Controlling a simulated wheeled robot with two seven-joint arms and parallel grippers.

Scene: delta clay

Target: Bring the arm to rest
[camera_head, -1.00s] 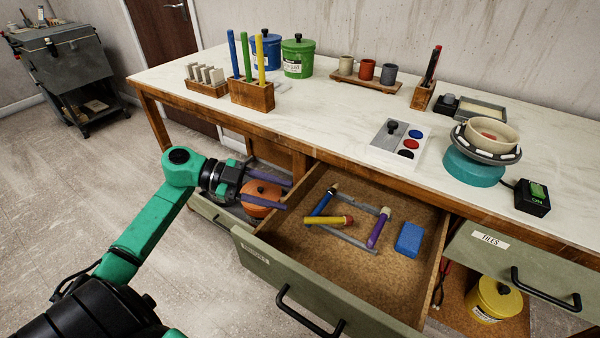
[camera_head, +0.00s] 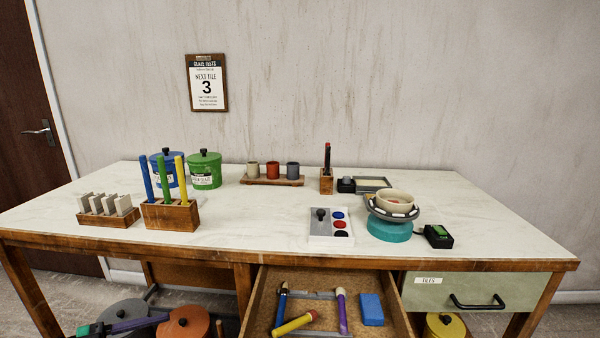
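My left gripper (camera_head: 140,324) is only partly in view at the bottom left edge. Its purple finger lies in front of a grey round lid (camera_head: 122,308) and reaches toward an orange lidded pot (camera_head: 184,325) below the table. I cannot tell how far apart its fingers are or whether it touches the pot. The rest of the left arm is mostly cut off by the frame. My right gripper is not in view.
The worktable (camera_head: 270,215) holds jars, tile and tool racks, cups and a banding wheel (camera_head: 390,229). An open drawer (camera_head: 257,300) below holds crayon-like sticks and a blue block (camera_head: 371,309). A wall sign (camera_head: 207,84) reads "NEXT TILE 3".

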